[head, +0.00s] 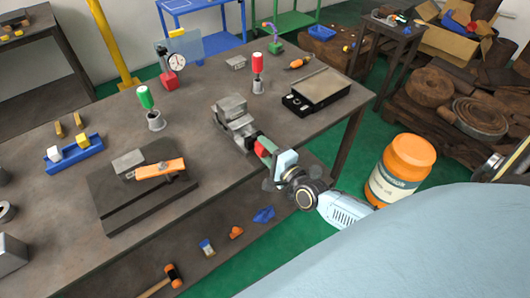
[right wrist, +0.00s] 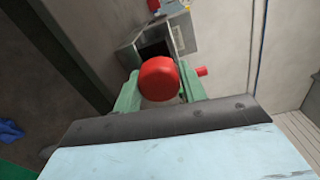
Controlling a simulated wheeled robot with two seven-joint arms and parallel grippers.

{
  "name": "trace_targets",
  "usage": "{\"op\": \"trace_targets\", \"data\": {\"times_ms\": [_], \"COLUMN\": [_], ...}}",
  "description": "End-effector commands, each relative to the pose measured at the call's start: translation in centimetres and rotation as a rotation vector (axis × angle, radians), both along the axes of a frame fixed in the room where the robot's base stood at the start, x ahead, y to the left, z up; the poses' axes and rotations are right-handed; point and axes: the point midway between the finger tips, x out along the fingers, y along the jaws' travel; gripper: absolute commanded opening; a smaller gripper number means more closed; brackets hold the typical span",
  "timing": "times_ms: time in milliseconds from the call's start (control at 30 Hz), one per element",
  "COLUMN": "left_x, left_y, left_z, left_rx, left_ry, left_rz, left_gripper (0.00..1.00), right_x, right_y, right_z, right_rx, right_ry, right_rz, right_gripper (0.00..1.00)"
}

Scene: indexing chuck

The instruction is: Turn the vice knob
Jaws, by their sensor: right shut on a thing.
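The grey metal vice (head: 234,120) stands near the table's front right edge; its body also shows in the right wrist view (right wrist: 131,57). The round red knob (right wrist: 158,79) is at the vice's near end, and a sliver of red shows in the head view (head: 261,149). My right gripper (head: 266,147) reaches in from the lower right. In the right wrist view its green fingers (right wrist: 160,90) sit on both sides of the knob and are shut on it. The far side of the knob is hidden. My left gripper is not in view.
A black box with a grey plate (head: 318,88) lies right of the vice. A red-topped holder (head: 257,72) stands behind it. A dark slab (head: 124,205) with an orange-handled tool (head: 160,169) is to the left. An orange jar (head: 402,168) stands beyond the table's right edge.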

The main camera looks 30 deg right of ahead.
Motion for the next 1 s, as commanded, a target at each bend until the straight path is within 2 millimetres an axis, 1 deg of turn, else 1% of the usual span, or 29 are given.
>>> {"op": "trace_targets", "data": {"times_ms": [33,100,400,633,1000], "left_x": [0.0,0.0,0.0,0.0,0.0], "left_y": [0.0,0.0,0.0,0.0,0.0], "left_z": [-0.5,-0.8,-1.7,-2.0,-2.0], "left_rx": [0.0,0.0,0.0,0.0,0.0], "left_ry": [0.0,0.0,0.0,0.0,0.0], "left_rz": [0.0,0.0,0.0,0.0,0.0], "left_gripper": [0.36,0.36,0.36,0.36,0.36], "right_x": [0.0,0.0,0.0,0.0,0.0], "right_y": [0.0,0.0,0.0,0.0,0.0], "right_z": [-0.2,-0.2,-0.2,-0.1,-0.1], "right_rx": [0.039,0.091,0.251,0.303,0.313], "right_ry": [0.003,0.006,0.022,0.025,0.026], "right_rz": [0.002,0.001,0.0,0.0,0.0], "right_gripper": [0.18,0.18,0.18,0.18,0.18]}}
